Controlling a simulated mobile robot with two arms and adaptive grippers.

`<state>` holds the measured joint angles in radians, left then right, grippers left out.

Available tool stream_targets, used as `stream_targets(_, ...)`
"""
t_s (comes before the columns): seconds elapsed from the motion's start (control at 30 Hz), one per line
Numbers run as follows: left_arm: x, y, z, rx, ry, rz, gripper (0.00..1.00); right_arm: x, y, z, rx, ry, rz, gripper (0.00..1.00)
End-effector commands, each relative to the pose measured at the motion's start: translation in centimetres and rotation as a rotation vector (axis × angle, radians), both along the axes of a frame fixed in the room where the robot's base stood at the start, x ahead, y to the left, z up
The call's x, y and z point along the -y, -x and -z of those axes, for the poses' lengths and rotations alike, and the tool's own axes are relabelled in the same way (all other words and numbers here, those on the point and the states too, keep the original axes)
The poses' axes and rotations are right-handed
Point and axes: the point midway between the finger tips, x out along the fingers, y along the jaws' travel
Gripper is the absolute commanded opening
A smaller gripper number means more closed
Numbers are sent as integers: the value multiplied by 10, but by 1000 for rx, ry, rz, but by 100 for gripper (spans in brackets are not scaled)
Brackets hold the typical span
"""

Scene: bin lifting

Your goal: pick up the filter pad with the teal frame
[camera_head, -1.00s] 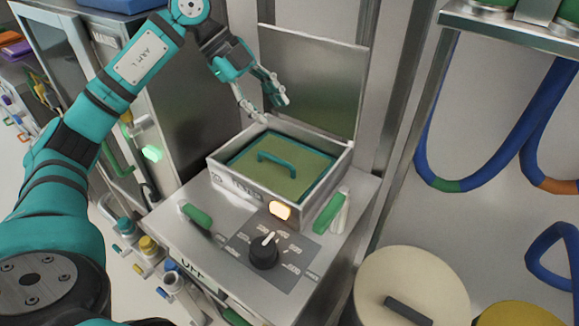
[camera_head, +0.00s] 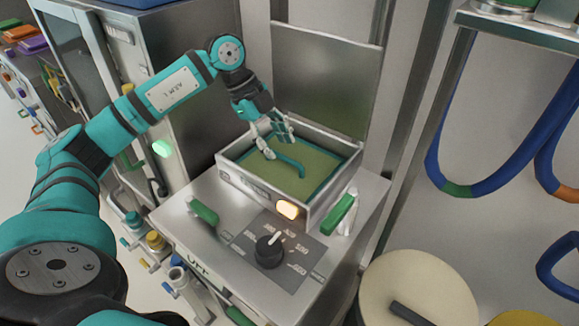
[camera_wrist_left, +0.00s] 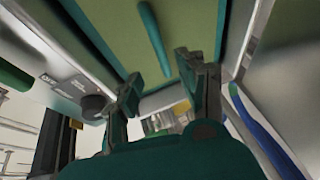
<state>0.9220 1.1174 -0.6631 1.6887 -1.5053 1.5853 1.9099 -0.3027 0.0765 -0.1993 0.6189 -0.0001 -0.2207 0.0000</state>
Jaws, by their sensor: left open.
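The filter pad (camera_head: 318,168) is olive-green with a teal frame and a raised teal handle (camera_head: 291,166). It lies inside the open metal box on top of the machine. My left gripper (camera_head: 276,147) is open, over the left back part of the pad, close to the handle's left end. I cannot tell whether it touches. In the left wrist view the pad (camera_wrist_left: 107,28) and handle (camera_wrist_left: 147,38) show beyond the open fingers of my left gripper (camera_wrist_left: 165,85), with nothing between them. My right gripper is not in view.
The metal box (camera_head: 262,193) has raised walls, and its lid (camera_head: 325,80) stands open behind. Green-handled clamps (camera_head: 203,211) (camera_head: 341,214) stand at its sides, and a black knob (camera_head: 269,251) sits in front. A round cream lid (camera_head: 418,290) is at the lower right.

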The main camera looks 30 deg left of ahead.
Motion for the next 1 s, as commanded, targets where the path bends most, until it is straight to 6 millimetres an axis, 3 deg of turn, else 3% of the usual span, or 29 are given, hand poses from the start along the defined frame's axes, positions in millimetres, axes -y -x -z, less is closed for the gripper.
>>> stream_targets(0.3,12,-12,40,-3,1,1,40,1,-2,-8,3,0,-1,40)
stream_targets(0.63,15,-13,47,-1,1,1,40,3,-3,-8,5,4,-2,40)
stream_targets(0.93,15,-13,47,-1,1,1,1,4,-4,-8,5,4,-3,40)
stream_targets(1.0,15,-13,47,-1,1,1,0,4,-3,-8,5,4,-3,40)
